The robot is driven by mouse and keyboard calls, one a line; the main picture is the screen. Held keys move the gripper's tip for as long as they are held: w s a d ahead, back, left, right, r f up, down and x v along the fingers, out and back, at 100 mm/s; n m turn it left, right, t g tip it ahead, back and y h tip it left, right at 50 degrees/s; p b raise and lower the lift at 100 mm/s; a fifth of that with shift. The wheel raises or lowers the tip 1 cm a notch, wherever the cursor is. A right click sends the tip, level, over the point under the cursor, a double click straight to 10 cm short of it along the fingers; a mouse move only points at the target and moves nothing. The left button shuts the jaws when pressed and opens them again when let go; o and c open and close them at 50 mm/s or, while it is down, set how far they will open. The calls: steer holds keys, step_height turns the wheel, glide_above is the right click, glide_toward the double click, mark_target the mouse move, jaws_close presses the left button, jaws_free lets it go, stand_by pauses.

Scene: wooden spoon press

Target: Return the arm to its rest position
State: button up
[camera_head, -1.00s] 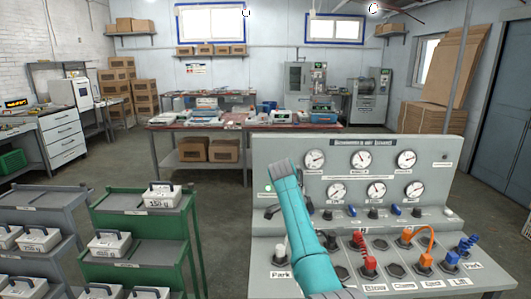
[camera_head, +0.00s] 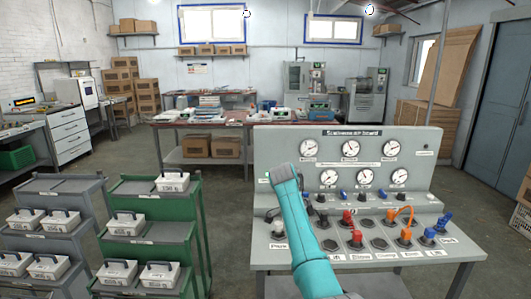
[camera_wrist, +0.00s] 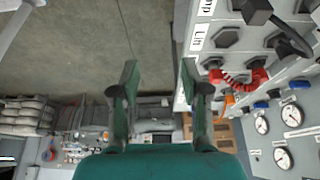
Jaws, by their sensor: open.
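My gripper (camera_wrist: 160,70) is open and empty in the wrist view, its two dark green fingers apart with concrete floor behind the gap. My teal-sleeved arm rises in front of the control panel (camera_head: 430,150) in the head view; the gripper itself cannot be made out there. In the wrist view the panel's sockets and a coiled red lead (camera_wrist: 238,82) lie just right of the right finger, with no visible contact.
The panel's console carries an orange lead (camera_head: 403,215) and blue plugs (camera_head: 440,224). A green cart (camera_head: 157,188) and a grey cart (camera_head: 60,185) hold white weights on the left. A workbench (camera_head: 170,120) stands behind. Floor shows between carts and panel.

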steer(key=s+d+f+n+t+y, duration=0.1)
steer(key=s+f+n+t, duration=0.2)
steer(key=f, duration=1.1)
steer(key=s+d+f+n, duration=0.2)
steer(key=s+f, duration=0.3)
steer(key=f, duration=0.8)
steer(key=s+d+f+n+t+y, duration=0.1)
steer(key=s+f+n+t, duration=0.15)
steer(key=s+f, duration=0.65)
steer(key=s+f+n+t+y, duration=0.1)
steer(key=s+f+n+t, duration=0.3)
steer(key=s, duration=0.8)
steer(key=s+r+n+t+y, duration=0.1)
steer(key=s+r+n, duration=0.15)
steer(key=s, duration=0.95)
steer(key=s+r+n+t, duration=0.1)
steer(key=s+r, duration=0.3)
steer(key=s, duration=0.8)
steer(key=s+r+n+t, duration=0.1)
steer(key=s+r, duration=0.4)
steer(key=r, duration=0.2)
steer(key=s+r+n+t, duration=0.1)
steer(key=s+r, duration=0.3)
steer(key=r, duration=0.4)
steer(key=s+d+r+n+t, duration=0.1)
steer(key=s+r, duration=0.4)
steer(key=r, duration=0.3)
steer(key=shift+s+r, duration=0.2)
steer(key=shift+s, duration=0.1)
